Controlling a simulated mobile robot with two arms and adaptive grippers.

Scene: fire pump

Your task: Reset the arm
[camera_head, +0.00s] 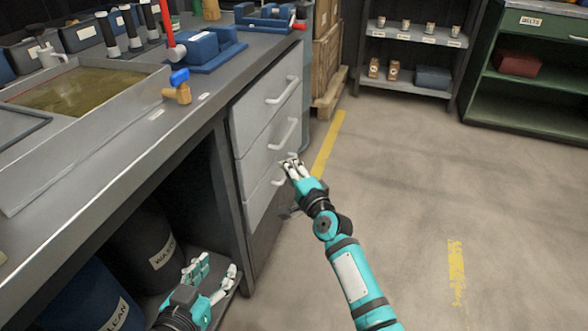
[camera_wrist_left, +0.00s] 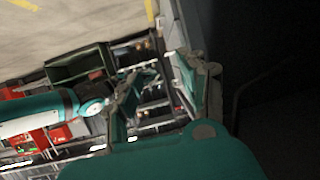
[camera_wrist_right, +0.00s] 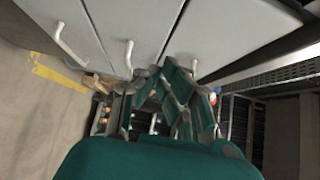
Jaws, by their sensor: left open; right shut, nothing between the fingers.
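My left gripper (camera_head: 213,270) is open and empty, low beside the dark opening under the workbench. It also shows in the left wrist view (camera_wrist_left: 168,78), with its fingers spread. My right gripper (camera_head: 291,165) is shut and empty. Its fingertips are close to the lowest drawer's handle (camera_head: 279,178); I cannot tell whether they touch it. In the right wrist view the right gripper (camera_wrist_right: 160,80) points past the drawer fronts. My right arm (camera_head: 345,265) reaches up from the bottom of the head view.
The grey workbench (camera_head: 135,165) with its drawers (camera_head: 262,115) stands at the left. Drums (camera_head: 80,300) stand under it. A valve with a blue handle (camera_head: 180,86) is on top. Shelves (camera_head: 414,40) and a green cabinet (camera_head: 540,112) stand behind. The floor (camera_head: 430,170) at the right is clear.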

